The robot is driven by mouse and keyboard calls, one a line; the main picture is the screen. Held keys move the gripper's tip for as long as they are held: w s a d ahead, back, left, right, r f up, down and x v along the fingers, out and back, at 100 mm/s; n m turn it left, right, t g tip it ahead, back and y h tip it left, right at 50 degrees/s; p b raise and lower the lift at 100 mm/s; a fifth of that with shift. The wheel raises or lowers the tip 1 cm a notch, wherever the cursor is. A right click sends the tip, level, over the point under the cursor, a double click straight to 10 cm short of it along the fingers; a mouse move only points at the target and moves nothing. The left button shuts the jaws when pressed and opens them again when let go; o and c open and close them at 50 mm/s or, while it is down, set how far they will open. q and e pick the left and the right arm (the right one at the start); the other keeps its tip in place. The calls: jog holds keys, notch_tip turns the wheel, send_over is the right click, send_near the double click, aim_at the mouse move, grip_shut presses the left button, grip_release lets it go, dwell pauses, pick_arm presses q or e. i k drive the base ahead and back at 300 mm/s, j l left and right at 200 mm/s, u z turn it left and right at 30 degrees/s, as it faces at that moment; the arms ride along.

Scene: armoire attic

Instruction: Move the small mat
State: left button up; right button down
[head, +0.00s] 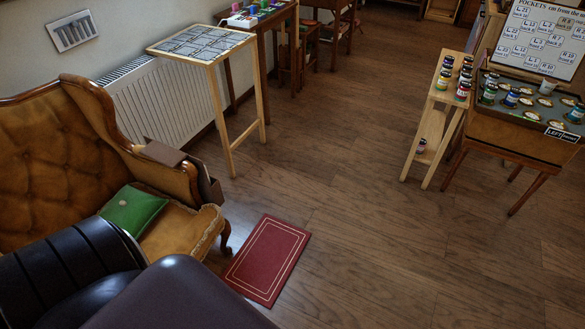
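The small mat (267,260) is a dark red rectangle with a thin pale border line. It lies flat on the wooden floor, just right of the front leg of a brown armchair. Its lower left side comes close to a dark rounded part of my own body at the bottom left of the head view. Neither of my grippers shows in the head view.
A tufted armchair (62,140) with a green cushion (133,210) stands at the left. A narrow wooden table (203,44) stands by the radiator (160,100). A shelf stand (430,128) and a table with jars (520,137) stand at the right. The middle floor is clear.

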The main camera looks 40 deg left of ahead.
aim_at(260, 269)
jog(key=i+u, duration=0.3)
jog(key=i, duration=0.15)
jog(key=i+l+u, duration=0.25)
jog(key=i, duration=0.15)
jog(key=i+l+u, duration=0.15)
jog(key=i+u, duration=0.15)
jog(key=i+l+u, duration=0.25)
jog(key=i, duration=0.25)
jog(key=l, duration=0.1)
